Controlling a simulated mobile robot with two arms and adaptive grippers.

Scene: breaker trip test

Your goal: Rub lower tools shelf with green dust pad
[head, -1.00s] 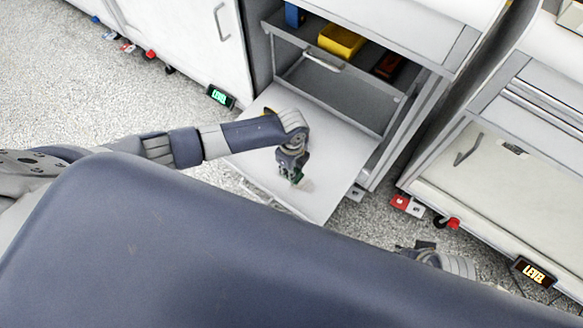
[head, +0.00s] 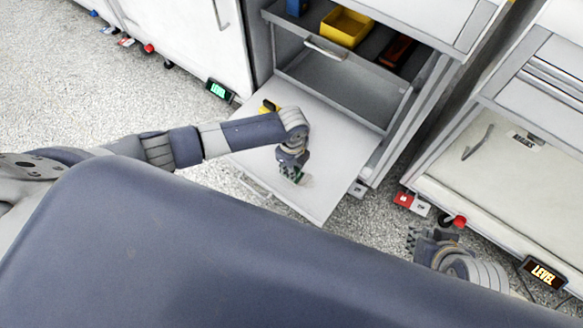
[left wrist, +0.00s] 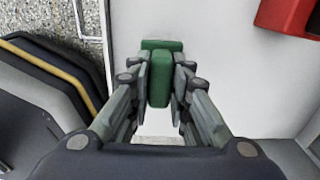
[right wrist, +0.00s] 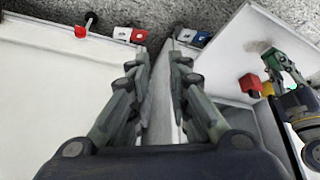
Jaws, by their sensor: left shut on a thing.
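The white lower tools shelf (head: 245,160) extends out of the grey cabinet in the head view. My left gripper (head: 291,171) points down over its front part, shut on the green dust pad (left wrist: 160,75). In the left wrist view the pad is held between both fingers above a plain white surface. The pad is mostly hidden by the gripper in the head view, and I cannot tell whether it touches the shelf. My right gripper (head: 418,240) is low, right of the shelf; in the right wrist view its fingers (right wrist: 164,55) are apart and empty.
A yellow and black object (head: 268,106) lies on the shelf behind my left arm. Above is an open compartment with a yellow bin (head: 345,27) and a handle (head: 324,52). A second cabinet (head: 500,190) stands at right. A red object (left wrist: 290,14) shows in the left wrist view.

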